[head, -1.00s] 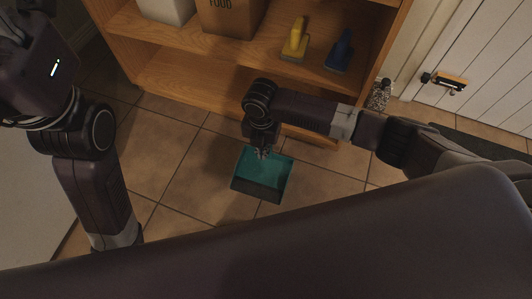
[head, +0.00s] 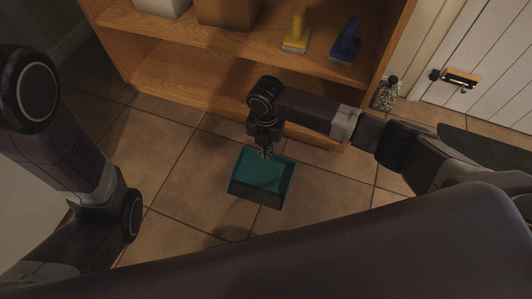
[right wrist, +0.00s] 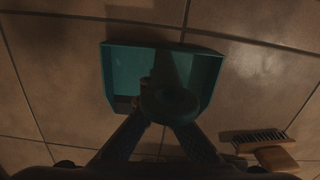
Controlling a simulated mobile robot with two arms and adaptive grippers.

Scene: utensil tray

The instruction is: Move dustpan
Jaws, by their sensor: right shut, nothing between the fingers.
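The teal dustpan (head: 277,183) lies on the tiled floor in front of the wooden shelf in the head view. In the right wrist view the dustpan (right wrist: 121,70) shows its open tray, with a dark round part over its middle. My right gripper (head: 266,153) is at the dustpan's shelf-side edge in the head view. Its fingers (right wrist: 160,118) are shut with nothing between them, over the near part of the pan. I cannot tell whether they touch it. My left arm is at the left of the head view; its gripper is out of the picture.
The wooden shelf (head: 205,93) stands behind the dustpan, with a yellow brush (head: 298,34) and a blue brush (head: 346,44) on it. A wooden-handled brush (right wrist: 270,150) lies on the floor. A speckled bottle (head: 386,95) stands right of the shelf. Floor left of the dustpan is clear.

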